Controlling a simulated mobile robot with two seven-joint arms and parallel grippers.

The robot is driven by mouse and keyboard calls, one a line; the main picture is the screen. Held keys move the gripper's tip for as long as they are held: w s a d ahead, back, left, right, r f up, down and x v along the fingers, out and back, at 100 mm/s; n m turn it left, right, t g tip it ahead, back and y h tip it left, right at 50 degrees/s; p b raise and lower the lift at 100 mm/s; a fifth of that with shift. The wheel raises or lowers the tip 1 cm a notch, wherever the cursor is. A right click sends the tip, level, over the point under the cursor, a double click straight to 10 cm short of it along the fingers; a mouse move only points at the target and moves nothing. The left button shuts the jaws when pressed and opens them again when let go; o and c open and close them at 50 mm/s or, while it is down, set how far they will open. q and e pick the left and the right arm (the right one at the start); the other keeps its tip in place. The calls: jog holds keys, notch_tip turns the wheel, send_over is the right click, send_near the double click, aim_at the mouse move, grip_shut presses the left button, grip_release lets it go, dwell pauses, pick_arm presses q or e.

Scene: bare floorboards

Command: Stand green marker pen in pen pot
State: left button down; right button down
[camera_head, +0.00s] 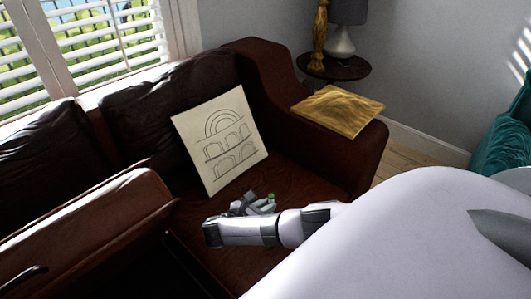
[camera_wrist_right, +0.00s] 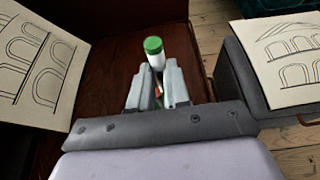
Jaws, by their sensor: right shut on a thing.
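The green marker pen has a white body and a green cap. In the right wrist view the green marker pen (camera_wrist_right: 154,54) stands up between the fingertips of my right gripper (camera_wrist_right: 158,88), which is shut on it. The lower part of the pen is mostly hidden by the fingers. I see no pen pot in either view. My left gripper is not in view.
A card with an arch drawing (camera_head: 220,138) leans on the sofa back (camera_head: 160,105). A gold panel (camera_head: 338,108) lies on the sofa arm. A lamp (camera_head: 341,42) stands on a round side table behind it. The wrist view shows another drawing (camera_wrist_right: 290,60) at right.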

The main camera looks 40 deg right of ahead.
jog(key=shift+f+b, duration=1.85)
jog(key=shift+f, duration=0.55)
jog(key=c, duration=1)
grip_release()
